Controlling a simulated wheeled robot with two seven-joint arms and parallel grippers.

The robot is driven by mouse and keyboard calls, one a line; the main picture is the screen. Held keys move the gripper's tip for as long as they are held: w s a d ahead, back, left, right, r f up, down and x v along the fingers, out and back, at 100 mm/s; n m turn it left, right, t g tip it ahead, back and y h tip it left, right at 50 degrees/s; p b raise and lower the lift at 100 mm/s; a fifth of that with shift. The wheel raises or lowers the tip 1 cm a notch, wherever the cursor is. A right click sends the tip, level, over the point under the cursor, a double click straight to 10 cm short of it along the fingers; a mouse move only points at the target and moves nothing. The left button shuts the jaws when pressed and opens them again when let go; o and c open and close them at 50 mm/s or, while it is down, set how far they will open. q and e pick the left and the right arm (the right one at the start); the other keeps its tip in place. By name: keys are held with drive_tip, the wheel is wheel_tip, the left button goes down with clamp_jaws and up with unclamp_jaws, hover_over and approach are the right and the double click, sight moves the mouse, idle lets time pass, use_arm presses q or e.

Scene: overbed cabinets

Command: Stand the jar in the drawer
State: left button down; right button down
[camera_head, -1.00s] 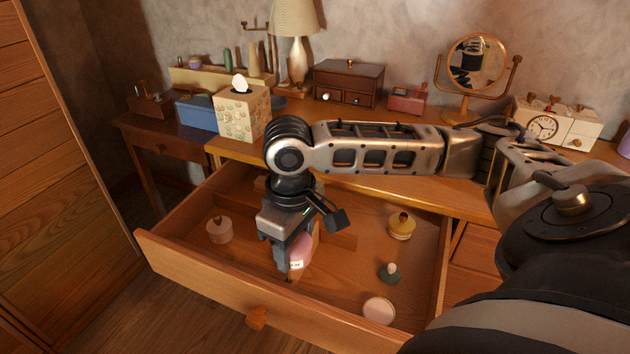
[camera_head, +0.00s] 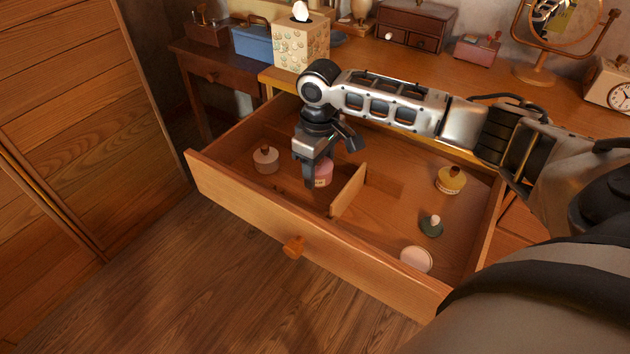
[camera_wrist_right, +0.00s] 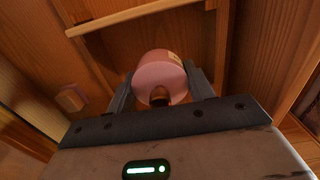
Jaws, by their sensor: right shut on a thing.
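The pink jar (camera_head: 323,172) is in the open drawer (camera_head: 240,207), in the left section beside the short wooden divider (camera_head: 349,191). My right gripper (camera_head: 316,178) points down and is shut on the jar. In the right wrist view the jar (camera_wrist_right: 158,72) sits between the two fingers, its dark stopper toward the camera and a small pale label on its side. The jar looks about upright. The gripper partly hides it in the head view, and I cannot tell whether its base touches the drawer floor. My left gripper is not in view.
A yellow jar (camera_head: 450,181), a green one (camera_head: 431,226) and a pale round lid-like item (camera_head: 416,260) are in the right section. A tissue box (camera_head: 301,40) stands on the tabletop behind.

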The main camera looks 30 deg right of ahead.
drive_tip(key=shift+w+f, duration=0.55)
drive_tip(key=shift+f, duration=0.05)
drive_tip(key=shift+w+a+f, duration=0.1)
drive_tip(key=shift+w+f, duration=0.1)
drive_tip(key=shift+f, duration=0.05)
wheel_tip(320, 180, down, 2)
drive_tip(key=shift+f+b, duration=0.2)
drive_tip(key=shift+b, duration=0.3)
drive_tip(key=shift+f, duration=0.35)
drive_tip(key=shift+f, duration=0.1)
drive_tip(key=c, duration=0.6)
unclamp_jaws()
